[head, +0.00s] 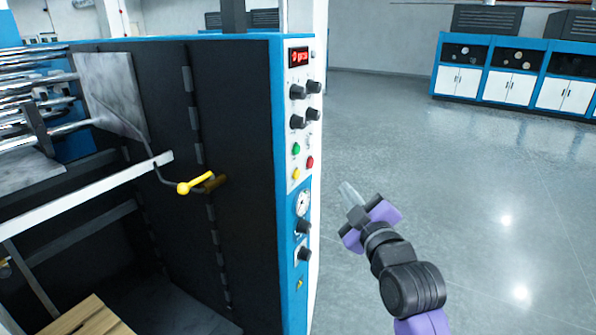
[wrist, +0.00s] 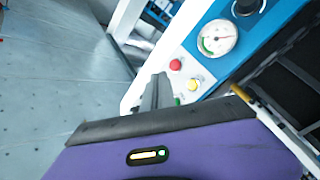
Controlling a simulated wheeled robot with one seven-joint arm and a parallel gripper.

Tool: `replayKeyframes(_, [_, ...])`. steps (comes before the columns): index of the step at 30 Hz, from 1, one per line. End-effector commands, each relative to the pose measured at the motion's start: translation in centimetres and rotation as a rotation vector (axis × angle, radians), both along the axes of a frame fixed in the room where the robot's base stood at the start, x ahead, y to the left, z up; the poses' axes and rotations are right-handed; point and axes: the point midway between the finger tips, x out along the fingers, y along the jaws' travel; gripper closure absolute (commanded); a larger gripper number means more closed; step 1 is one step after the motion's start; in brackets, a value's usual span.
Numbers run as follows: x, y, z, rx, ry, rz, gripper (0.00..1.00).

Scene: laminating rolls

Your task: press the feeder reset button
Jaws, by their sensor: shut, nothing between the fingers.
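The machine's control panel (head: 302,135) is a narrow white and blue strip on the dark machine's edge. It carries a green button (head: 296,149), a red button (head: 310,162) and a yellow button (head: 295,174); no readable label shows which is the feeder reset. My gripper (head: 346,190) is shut and empty, to the right of the panel and a little below the buttons, apart from them in the head view. In the wrist view the fingertips (wrist: 159,77) point at the panel beside the red button (wrist: 175,64) and yellow button (wrist: 194,84). The fingers partly hide the green button (wrist: 178,100).
Above the buttons are black knobs (head: 298,92) and a red display (head: 299,57). A gauge (head: 302,203) and more knobs sit below. A yellow-knobbed crank (head: 184,188) sticks out left of the panel. The floor (head: 430,170) to the right is clear.

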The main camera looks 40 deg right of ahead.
Motion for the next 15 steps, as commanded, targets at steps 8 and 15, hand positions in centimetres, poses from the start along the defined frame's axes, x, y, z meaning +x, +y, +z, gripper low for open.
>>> replayKeyframes(8, [0.11, -0.19, 0.23, -0.004, 0.001, -0.002, 1.0])
replayKeyframes(15, [0.71, 0.07, 0.17, -0.002, 0.0, 0.0, 1.0])
